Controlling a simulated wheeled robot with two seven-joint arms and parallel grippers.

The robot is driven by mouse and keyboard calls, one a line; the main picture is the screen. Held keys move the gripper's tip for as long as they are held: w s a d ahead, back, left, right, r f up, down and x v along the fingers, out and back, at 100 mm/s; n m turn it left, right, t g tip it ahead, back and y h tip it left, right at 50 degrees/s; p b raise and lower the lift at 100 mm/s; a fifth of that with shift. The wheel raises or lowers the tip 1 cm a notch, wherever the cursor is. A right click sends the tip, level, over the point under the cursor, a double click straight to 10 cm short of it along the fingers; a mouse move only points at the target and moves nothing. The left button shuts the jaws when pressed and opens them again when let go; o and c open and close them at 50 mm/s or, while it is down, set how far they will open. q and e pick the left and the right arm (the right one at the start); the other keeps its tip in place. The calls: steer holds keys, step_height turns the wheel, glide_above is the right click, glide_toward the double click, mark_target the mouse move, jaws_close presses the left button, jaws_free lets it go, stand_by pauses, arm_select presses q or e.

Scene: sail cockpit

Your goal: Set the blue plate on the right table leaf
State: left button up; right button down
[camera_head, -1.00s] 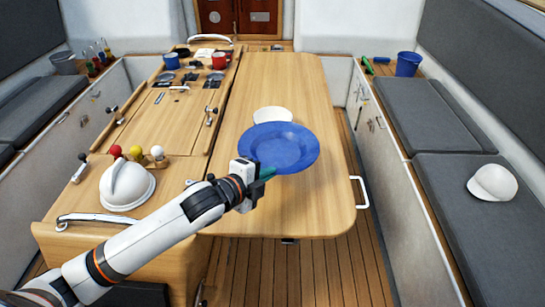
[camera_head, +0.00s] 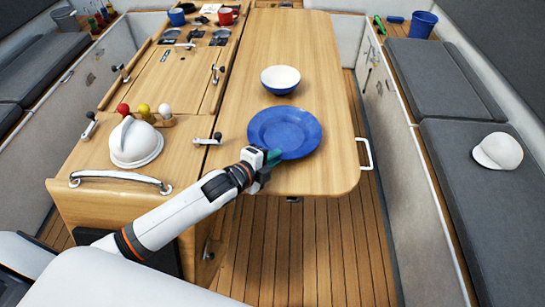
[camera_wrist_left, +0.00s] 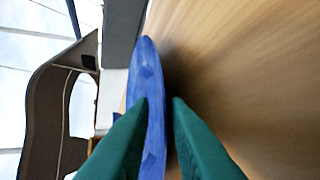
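The blue plate (camera_head: 285,130) is over the near part of the right table leaf (camera_head: 320,180), face up and about level. My left gripper (camera_head: 270,157) is at its near left rim. In the left wrist view the plate (camera_wrist_left: 149,80) shows edge-on, its rim between my green fingers (camera_wrist_left: 160,102), close to the wooden surface with a dark shadow beside it. The fingers are closed around the rim. I cannot tell whether the plate touches the leaf. My right gripper is not in view.
A blue-and-white bowl (camera_head: 280,80) stands on the leaf just behind the plate. White, yellow and red knobs and a white dome (camera_head: 136,142) are left of the leaf. A white cap (camera_head: 497,151) lies on the right bench. The far leaf is clear.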

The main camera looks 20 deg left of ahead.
arm_select(q)
steer(key=shift+o, duration=0.6)
steer(key=shift+s, duration=0.1)
steer(key=b+v, duration=0.2)
steer(key=v, duration=1)
